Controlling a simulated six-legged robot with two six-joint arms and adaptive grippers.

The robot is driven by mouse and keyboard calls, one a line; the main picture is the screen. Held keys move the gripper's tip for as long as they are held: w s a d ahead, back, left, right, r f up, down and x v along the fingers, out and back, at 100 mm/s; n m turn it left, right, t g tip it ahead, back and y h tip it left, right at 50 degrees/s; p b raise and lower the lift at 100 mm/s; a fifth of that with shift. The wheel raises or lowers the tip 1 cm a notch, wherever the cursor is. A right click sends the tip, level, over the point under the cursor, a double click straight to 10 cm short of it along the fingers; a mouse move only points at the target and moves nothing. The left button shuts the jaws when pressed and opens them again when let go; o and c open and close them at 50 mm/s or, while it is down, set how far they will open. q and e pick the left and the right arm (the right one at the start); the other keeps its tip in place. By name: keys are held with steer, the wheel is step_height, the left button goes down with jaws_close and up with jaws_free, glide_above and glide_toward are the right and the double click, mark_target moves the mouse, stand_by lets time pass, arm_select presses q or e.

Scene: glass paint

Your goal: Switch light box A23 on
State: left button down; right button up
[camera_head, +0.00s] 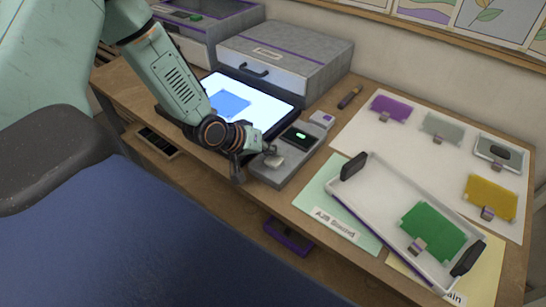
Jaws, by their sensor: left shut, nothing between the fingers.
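The light box (272,107) is a flat panel with a dark frame on the wooden table, its face glowing bright white. A blue sheet (231,104) lies on the glowing face. Along its right front side is a grey control block (296,158) with a black part (299,138) showing a green light. My left gripper (255,163) is shut and empty at the near end of the control block, beside a small light knob or lever. I cannot tell whether it touches that piece. The label A23 is not readable on the box. My right gripper is out of view.
A white tray (375,197) with black handles holds a green glass piece (433,231). It rests partly on a pale green mat (322,187). A white board (358,128) with purple, grey and yellow pieces lies behind. A grey drawer box (300,52) stands at the back.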

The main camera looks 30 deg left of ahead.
mark_target(271, 161)
arm_select(q)
step_height(271, 161, up, 6)
steer(key=p, duration=0.5)
stand_by(0.4)
